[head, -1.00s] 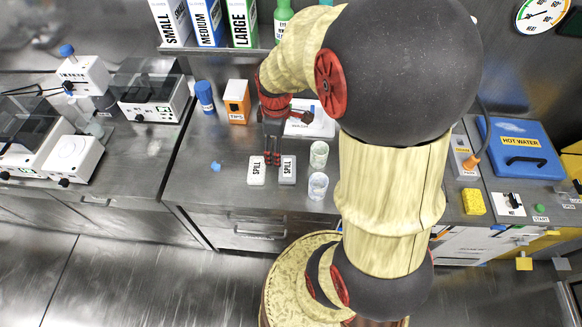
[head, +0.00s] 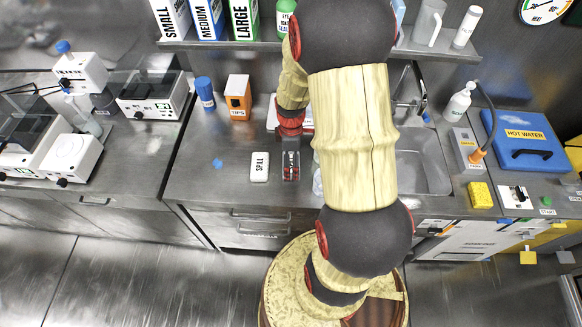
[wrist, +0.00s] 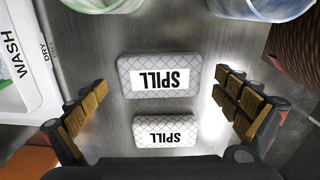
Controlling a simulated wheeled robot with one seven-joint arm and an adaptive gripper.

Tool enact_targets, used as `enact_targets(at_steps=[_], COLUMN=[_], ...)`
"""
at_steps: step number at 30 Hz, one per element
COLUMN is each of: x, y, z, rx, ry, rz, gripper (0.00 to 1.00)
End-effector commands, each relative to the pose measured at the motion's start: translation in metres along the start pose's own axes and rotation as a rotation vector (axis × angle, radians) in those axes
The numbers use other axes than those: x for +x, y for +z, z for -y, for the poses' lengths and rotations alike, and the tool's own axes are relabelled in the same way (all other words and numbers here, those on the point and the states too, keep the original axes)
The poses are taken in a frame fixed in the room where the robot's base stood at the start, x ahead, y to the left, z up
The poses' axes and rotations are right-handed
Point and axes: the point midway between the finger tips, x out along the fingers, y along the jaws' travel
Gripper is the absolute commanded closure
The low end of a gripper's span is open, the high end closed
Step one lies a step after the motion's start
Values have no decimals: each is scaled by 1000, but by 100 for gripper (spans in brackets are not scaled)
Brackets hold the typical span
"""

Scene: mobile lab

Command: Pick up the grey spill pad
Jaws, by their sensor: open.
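The grey spill pad (wrist: 133,76) lies flat on the steel counter in the wrist view, its SPILL label upside down. A paler, white spill pad (wrist: 166,141) lies just below it there, with a narrow gap between them. The white pad shows in the head view (head: 260,174), left of my gripper (head: 291,160), which largely hides the grey one. In the wrist view my gripper (wrist: 163,108) is open and empty. Its fingers stand wide on the left and right of the pads, apart from both.
Two cups, a greenish one (wrist: 103,4) and a bluish one (wrist: 262,8), stand beyond the grey pad. A white WASH/DRY holder (wrist: 25,75) is at the left. An orange tips box (head: 238,97) and a blue-capped bottle (head: 204,93) stand farther back.

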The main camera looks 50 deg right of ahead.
Motion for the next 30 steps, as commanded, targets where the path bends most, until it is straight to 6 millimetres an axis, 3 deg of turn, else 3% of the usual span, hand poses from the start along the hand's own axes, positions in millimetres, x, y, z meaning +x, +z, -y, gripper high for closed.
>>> enact_targets(at_steps=[8,25,30], x=[5,5,5], y=[0,0,0], z=[0,0,0], rx=[0,1,1], ry=[1,1,1], rz=[0,0,0], gripper=[1,33,34])
